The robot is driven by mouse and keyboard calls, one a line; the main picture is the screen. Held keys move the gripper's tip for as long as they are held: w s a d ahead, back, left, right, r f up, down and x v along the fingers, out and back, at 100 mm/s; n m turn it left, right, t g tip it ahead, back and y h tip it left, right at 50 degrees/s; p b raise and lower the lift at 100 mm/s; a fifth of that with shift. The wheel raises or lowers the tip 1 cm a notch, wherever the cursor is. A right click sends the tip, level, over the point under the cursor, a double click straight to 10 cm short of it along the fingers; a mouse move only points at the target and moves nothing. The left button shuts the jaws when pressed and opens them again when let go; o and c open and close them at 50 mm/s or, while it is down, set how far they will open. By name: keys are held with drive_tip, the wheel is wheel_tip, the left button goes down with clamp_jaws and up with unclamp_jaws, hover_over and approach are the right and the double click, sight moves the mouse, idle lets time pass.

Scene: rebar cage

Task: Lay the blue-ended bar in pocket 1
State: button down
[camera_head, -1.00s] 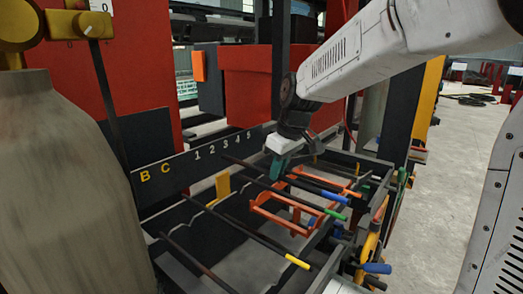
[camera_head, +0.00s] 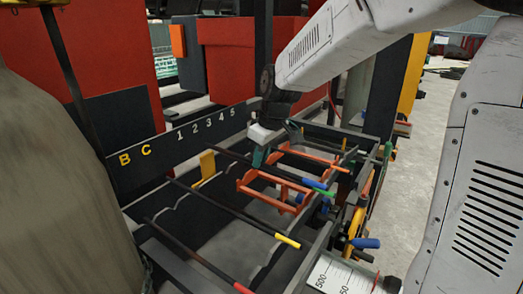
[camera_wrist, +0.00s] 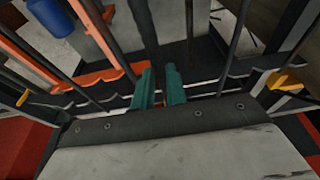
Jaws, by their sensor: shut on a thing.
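The blue-ended bar shows its blue end (camera_head: 316,184) in the head view, just left of and above the green end of another bar (camera_head: 327,193). My gripper (camera_head: 260,157), with teal fingertips, is shut on the dark shaft of the blue-ended bar, above the orange rack (camera_head: 268,189). In the wrist view my fingers (camera_wrist: 160,88) close on a dark bar (camera_wrist: 143,27). The numbers 1 to 5 are on the back panel (camera_head: 165,160); number 1 (camera_head: 180,136) is leftmost of them. Pocket 1 itself is not clearly made out.
A yellow-ended bar (camera_head: 287,241) and a red-ended bar (camera_head: 240,288) lie across the notched rails nearer me. A yellow upright tab (camera_head: 207,165) stands near the back panel. A blue cylinder (camera_wrist: 50,18) shows in the wrist view.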

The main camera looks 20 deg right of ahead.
wheel_tip(320, 180, down, 6)
drive_tip(key=shift+f, duration=0.2)
idle(0.7)
drive_tip(key=c, duration=1.3)
unclamp_jaws()
drive_tip(key=shift+c, duration=0.2)
drive_tip(key=v, duration=0.7)
drive_tip(key=shift+d+r, duration=0.1)
drive_tip(key=shift+r, duration=0.3)
